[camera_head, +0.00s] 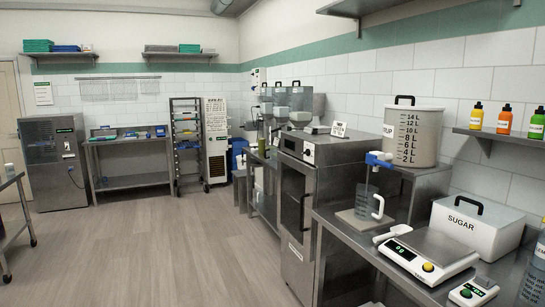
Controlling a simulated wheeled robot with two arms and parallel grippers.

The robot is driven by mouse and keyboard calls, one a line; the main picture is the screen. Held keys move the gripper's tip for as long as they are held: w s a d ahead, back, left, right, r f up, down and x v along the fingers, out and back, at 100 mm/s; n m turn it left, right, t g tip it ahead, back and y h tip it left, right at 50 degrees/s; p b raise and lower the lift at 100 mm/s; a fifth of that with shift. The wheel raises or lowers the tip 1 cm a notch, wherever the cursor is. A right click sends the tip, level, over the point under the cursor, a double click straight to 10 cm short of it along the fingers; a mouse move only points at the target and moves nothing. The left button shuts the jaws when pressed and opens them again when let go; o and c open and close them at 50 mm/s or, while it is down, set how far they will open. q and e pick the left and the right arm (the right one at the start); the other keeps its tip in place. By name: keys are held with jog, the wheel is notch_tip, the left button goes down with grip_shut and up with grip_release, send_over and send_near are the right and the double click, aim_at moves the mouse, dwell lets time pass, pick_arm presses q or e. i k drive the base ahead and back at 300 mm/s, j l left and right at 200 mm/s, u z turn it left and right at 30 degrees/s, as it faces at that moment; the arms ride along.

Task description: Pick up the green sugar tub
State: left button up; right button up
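A white sugar tub (468,234) with black "SUGAR" lettering and a black handle on its lid stands at the right, on the steel counter (345,222) against the tiled wall. It looks white, not green. Neither of my grippers is in view, so nothing shows near the tub.
A scale (428,252) and a small scale (473,291) stand in front of the tub; a white scoop (393,233) lies left. A large graduated pot (412,135) and a steel oven-like cabinet (300,205) stand beyond. The floor (150,250) at left is clear.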

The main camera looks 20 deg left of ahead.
aim_at(261, 141)
jog(key=i+j+u, duration=1)
jog(key=i, duration=0.3)
jog(key=i+u, duration=0.45)
jog(key=i, duration=2.25)
jog(key=i+z, duration=0.2)
jog(key=i, duration=0.25)
jog(key=i+j+z, duration=0.2)
jog(key=i, duration=0.25)
jog(key=i+j+z, duration=0.25)
jog(key=i, duration=0.2)
jog(key=i+j+z, duration=0.2)
jog(key=i, duration=0.2)
jog(key=i+j+z, duration=0.25)
jog(key=z, duration=0.2)
jog(key=i+j+z, duration=0.55)
jog(key=j+z, duration=0.3)
jog(key=i+j+z, duration=0.1)
jog(key=j+z, duration=0.45)
jog(key=j, duration=0.2)
jog(key=i+j+z, duration=0.1)
jog(key=i+j, duration=0.45)
jog(key=i, duration=0.2)
